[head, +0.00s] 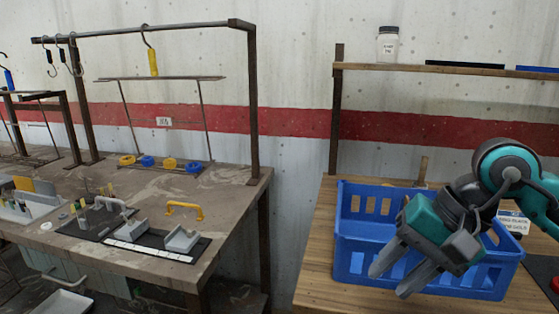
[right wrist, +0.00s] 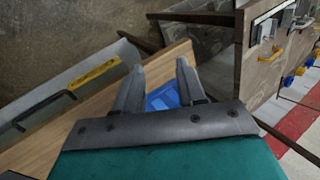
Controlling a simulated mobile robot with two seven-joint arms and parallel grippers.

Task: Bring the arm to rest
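My right gripper (head: 387,284) comes in from the right in the head view, teal and dark grey, pointing down and left. Its fingers overlap the front wall of the blue crate (head: 345,255); how far they are from it is hard to tell. In the right wrist view the two grey fingers (right wrist: 160,66) stand apart with nothing held between them. A bit of blue crate (right wrist: 160,97) shows beyond the fingers. My left gripper is in neither view.
The crate stands on a wooden bench (head: 312,283) with a shelf (head: 450,69) behind, holding a white jar (head: 388,45). To the left, a grey table (head: 245,181) carries a dark rail frame (head: 255,100), a yellow-handled hook (head: 153,63), a yellow handle (head: 184,206) and blue and yellow pieces.

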